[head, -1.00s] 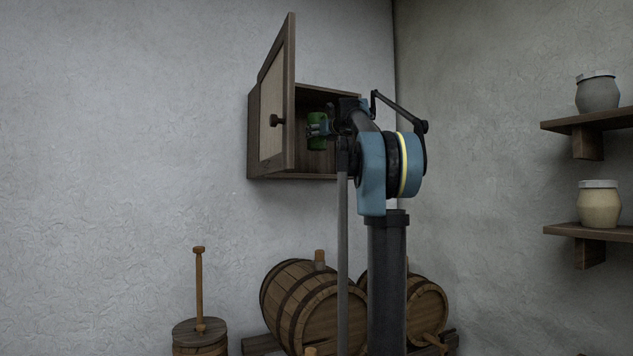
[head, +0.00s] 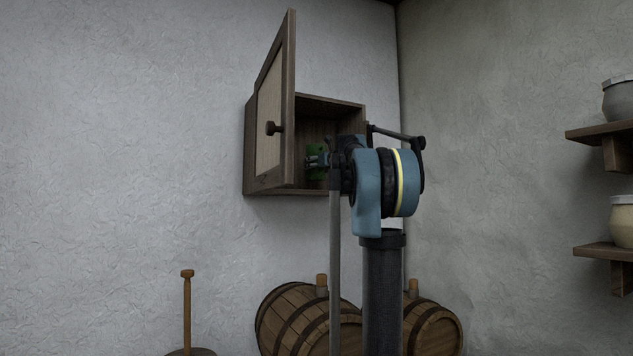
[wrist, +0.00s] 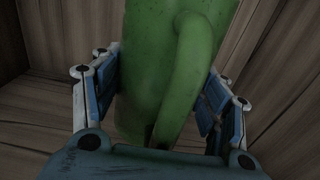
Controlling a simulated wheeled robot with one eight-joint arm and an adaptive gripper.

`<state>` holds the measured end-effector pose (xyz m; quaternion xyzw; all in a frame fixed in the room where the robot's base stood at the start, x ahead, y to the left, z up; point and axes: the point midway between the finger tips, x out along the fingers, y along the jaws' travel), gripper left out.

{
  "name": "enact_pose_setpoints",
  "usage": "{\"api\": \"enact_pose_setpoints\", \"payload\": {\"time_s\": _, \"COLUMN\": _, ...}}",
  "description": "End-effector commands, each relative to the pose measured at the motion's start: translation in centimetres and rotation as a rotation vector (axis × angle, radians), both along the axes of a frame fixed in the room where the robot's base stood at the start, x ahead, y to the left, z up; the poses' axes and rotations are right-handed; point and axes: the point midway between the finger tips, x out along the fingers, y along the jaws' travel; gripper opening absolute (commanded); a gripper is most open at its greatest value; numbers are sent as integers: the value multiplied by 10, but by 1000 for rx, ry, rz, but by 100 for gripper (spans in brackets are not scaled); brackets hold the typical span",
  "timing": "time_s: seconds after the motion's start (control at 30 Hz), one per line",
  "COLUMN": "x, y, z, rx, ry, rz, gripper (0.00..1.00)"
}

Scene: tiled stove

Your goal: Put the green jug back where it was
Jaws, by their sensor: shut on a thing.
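The green jug (wrist: 150,60) fills the middle of the wrist view, with its handle toward the camera. My gripper (wrist: 160,90) is shut on the jug, one blue-padded finger on each side of it. In the head view the jug (head: 316,150) shows as a small green patch inside the open wall cabinet (head: 335,106), at the tip of my gripper (head: 318,162). Wooden boards surround the jug in the wrist view. The jug's base is hidden, so I cannot tell whether it touches the cabinet floor.
Barrels (head: 300,312) lie on the floor below. Shelves (head: 600,133) with jars (head: 619,99) are on the right wall. The wall left of the cabinet is bare.

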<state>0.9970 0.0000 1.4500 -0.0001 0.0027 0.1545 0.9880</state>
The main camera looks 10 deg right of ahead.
Motion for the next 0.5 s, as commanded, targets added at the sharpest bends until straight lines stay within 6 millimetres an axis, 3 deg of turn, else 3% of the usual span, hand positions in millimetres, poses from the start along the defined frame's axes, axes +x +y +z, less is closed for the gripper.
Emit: {"api": "enact_pose_setpoints", "payload": {"time_s": 0.5, "x": 0, "y": 0, "z": -44, "rx": 0, "ry": 0, "rz": 0, "gripper": 19}}
